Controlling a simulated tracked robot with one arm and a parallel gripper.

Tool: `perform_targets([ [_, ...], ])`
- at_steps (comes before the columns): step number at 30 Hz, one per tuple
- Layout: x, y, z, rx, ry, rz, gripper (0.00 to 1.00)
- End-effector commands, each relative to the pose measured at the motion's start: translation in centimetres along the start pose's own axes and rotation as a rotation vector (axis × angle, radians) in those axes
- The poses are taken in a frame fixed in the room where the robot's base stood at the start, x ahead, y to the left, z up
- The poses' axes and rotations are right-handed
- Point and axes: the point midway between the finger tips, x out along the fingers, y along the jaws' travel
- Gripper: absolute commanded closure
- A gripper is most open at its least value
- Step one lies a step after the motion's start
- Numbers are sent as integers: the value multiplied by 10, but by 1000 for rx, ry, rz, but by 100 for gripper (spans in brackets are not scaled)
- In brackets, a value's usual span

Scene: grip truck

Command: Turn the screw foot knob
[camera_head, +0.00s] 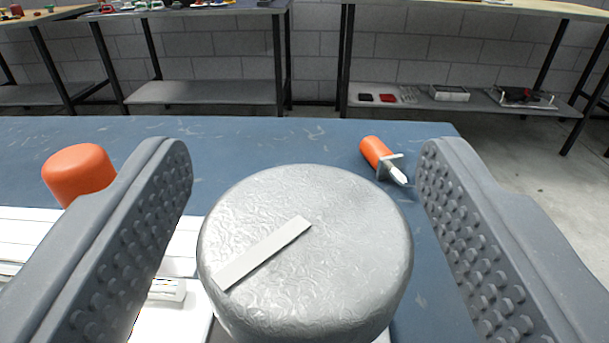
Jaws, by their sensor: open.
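The screw foot knob (335,240) is a large grey round cylinder with a textured top, in the lower middle of the view. A pale straight bar mark (262,253) runs diagonally across the left part of its top. My gripper (300,205) is open, with one studded grey finger on each side of the knob. The lower part of the knob is cut off by the picture's edge.
The knob stands over a blue worktop (280,140). An orange-handled tool (378,153) lies behind the knob to the right. An orange rounded block (78,172) stands behind my left finger, near a white slatted piece (25,235). Shelving tables stand along the far wall.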

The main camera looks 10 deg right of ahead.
Motion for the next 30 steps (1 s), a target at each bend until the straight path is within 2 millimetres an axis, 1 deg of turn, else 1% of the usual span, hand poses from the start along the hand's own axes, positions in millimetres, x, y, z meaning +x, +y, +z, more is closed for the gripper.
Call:
perform_targets([
  [4, 0, 0, 0, 0, 0, 0, 37],
  [5, 0, 0, 0, 0, 0, 0, 45],
  [6, 0, 0, 0, 0, 0, 0, 56],
  [9, 0, 0, 0, 0, 0, 0, 80],
  [20, 0, 1, -2, 1, -1, -19, 80],
  [30, 0, 3, -5, 4, -4, -118, 80],
])
